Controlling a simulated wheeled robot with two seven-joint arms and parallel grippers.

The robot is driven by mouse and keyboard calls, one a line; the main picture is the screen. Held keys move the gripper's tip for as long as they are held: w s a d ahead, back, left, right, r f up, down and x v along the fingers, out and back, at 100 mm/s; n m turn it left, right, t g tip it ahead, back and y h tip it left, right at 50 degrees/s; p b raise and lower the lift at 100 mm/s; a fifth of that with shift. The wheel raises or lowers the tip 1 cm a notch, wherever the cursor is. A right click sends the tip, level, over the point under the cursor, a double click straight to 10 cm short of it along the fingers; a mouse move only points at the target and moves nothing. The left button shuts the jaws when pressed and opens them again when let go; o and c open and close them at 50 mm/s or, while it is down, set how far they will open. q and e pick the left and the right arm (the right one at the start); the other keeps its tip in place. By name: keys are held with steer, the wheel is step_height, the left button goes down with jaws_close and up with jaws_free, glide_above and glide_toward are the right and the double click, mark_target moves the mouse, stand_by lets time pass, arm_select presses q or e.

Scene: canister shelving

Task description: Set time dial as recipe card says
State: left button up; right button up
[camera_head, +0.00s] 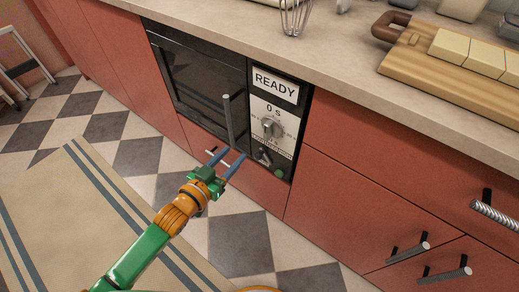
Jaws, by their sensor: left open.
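The time dial (272,127) is a round silver knob on the white control panel of a built-in black oven (205,85). The display above it reads "READY" (276,84), and "0 S" is printed or shown just above the dial. A second, dark knob (265,156) sits below the dial, with a green button (279,172) beside it. My left gripper (229,160) is open and empty, in front of the panel, below and left of the dial and apart from it. No recipe card can be made out. My right gripper is not in view.
The oven's upright handle (228,120) stands out close to my left gripper. Red cabinets with metal handles (409,252) lie to the right. The counter (330,62) above holds a whisk (297,16) and a wooden board (440,70) with pale blocks. The checkered floor and striped rug are clear.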

mark_target(265, 130)
arm_select(q)
steer(key=w+d+r+h+b, duration=0.1)
steer(key=d, duration=0.1)
steer(key=w+d+r+m+h, duration=0.1)
steer(key=d+r, duration=0.1)
steer(key=d, duration=0.1)
steer(key=w+d+r+h+b, duration=0.1)
steer(key=w+d+r, duration=0.1)
steer(key=d, duration=0.1)
steer(key=shift+m+t+b, duration=0.3)
steer(key=shift+b, duration=0.05)
jaws_close()
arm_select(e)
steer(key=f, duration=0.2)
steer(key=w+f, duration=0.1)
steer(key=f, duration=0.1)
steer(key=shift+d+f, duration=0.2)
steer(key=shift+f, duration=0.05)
